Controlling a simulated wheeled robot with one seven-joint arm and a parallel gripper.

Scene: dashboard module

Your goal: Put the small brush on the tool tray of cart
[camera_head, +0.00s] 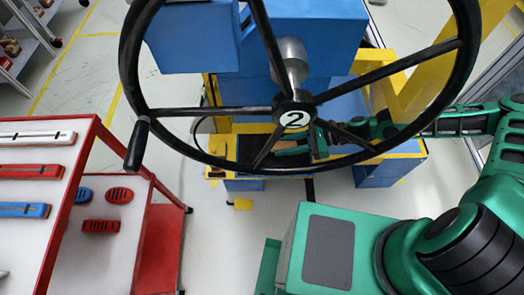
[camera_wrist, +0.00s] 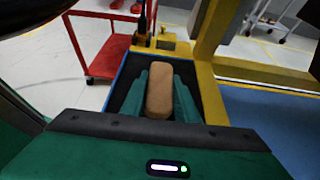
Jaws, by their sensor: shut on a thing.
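The small brush shows in the wrist view as a tan, rounded block (camera_wrist: 159,90) between the green fingers of my gripper (camera_wrist: 160,95), which is shut on it. Its bristles are hidden. In the head view my gripper (camera_head: 312,144) is behind the steering wheel, over a dark recess in the yellow and blue module; a bit of tan brush (camera_head: 288,150) shows there. I cannot tell whether the brush touches the recess floor. The red-framed cart (camera_head: 86,135) with white tray surfaces stands at the left; it also shows in the wrist view (camera_wrist: 107,45).
The black steering wheel (camera_head: 150,111), marked 2, spans the space before my gripper. A yellow frame (camera_head: 425,75) and blue housing (camera_head: 315,25) stand close by. The cart holds long red, white and blue tools and several oval pieces. Grey floor (camera_head: 225,235) is clear between cart and module.

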